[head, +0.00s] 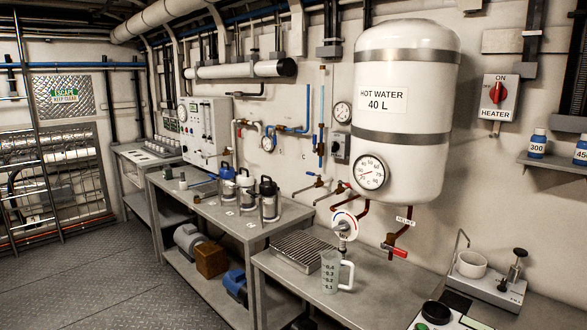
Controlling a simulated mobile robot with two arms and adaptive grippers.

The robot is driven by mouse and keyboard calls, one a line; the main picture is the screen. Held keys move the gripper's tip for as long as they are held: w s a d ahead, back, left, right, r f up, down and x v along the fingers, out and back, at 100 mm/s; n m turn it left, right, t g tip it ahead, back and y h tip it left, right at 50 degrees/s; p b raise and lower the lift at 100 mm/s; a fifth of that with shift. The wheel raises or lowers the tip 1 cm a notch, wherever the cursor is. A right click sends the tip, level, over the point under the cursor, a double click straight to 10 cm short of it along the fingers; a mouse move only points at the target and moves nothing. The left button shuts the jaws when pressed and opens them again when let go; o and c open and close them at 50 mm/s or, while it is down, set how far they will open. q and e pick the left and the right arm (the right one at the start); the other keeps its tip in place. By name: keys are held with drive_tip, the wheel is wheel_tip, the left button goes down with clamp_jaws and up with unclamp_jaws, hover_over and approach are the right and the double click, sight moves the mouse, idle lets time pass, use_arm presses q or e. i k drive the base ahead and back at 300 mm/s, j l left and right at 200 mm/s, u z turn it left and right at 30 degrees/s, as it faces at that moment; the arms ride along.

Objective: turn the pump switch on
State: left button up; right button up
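No switch in the head view carries a readable pump label. A white control panel (206,128) with small dials and knobs is on the back wall left of the middle; its markings are too small to read. A small grey box (340,148) with a dark front is on the wall left of the hot water tank; I cannot tell what it controls. A red rotary switch (496,92) sits on a grey plate marked ON and HEATER on the right wall. Neither of my grippers shows in this view.
A white 40 L hot water tank (405,140) stands out from the wall above a bench. A clear measuring jug (331,272) and a grate (297,250) are on that bench. Several flasks stand on the bench (215,212) to the left. Open floor (90,285) is at the left.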

sight(335, 147)
drive_tip(key=i+j+z, duration=0.55)
drive_tip(key=j, duration=0.15)
drive_tip(key=i+j+z, duration=0.3)
drive_tip(key=i+j, duration=0.2)
